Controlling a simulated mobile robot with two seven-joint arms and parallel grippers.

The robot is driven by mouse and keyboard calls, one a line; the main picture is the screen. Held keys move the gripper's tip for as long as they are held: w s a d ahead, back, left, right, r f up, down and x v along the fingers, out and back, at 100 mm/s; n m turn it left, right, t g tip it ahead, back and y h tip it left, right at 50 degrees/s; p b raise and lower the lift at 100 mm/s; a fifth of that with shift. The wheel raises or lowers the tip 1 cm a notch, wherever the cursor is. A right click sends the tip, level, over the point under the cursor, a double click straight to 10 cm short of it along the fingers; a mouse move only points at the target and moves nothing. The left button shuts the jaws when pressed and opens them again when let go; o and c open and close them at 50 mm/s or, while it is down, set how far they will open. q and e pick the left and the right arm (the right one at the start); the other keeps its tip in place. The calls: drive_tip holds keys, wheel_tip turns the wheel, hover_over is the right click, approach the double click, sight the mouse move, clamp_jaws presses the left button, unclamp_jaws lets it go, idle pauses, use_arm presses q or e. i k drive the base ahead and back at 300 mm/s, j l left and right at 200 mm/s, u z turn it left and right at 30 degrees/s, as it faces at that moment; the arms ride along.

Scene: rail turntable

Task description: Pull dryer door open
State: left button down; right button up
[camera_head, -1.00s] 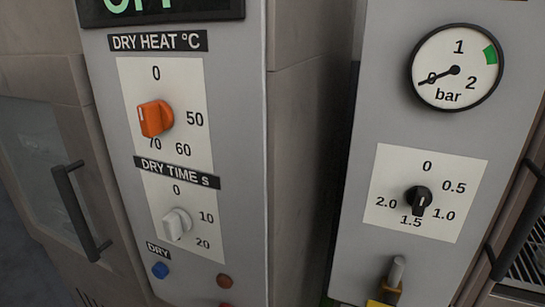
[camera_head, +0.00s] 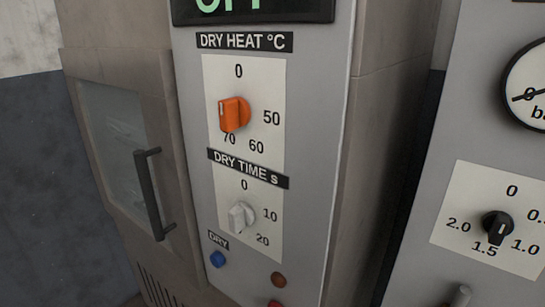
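The dryer door (camera_head: 120,150) is at the left of the head view, a brownish panel with a glass window (camera_head: 115,125). It looks shut against the cabinet. Its dark vertical bar handle (camera_head: 149,195) is on the door's right side, beside the control panel. Neither of my grippers shows in the view, so nothing is seen touching the handle.
The dryer control panel (camera_head: 302,195) stands right of the door, with an orange heat knob (camera_head: 233,114), a white time knob (camera_head: 241,217) and a blue button (camera_head: 217,259). A second panel with a black knob (camera_head: 497,226) and a gauge (camera_head: 528,95) is at the right.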

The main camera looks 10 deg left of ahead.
sight(150, 73)
drive_tip(key=u, duration=1.4)
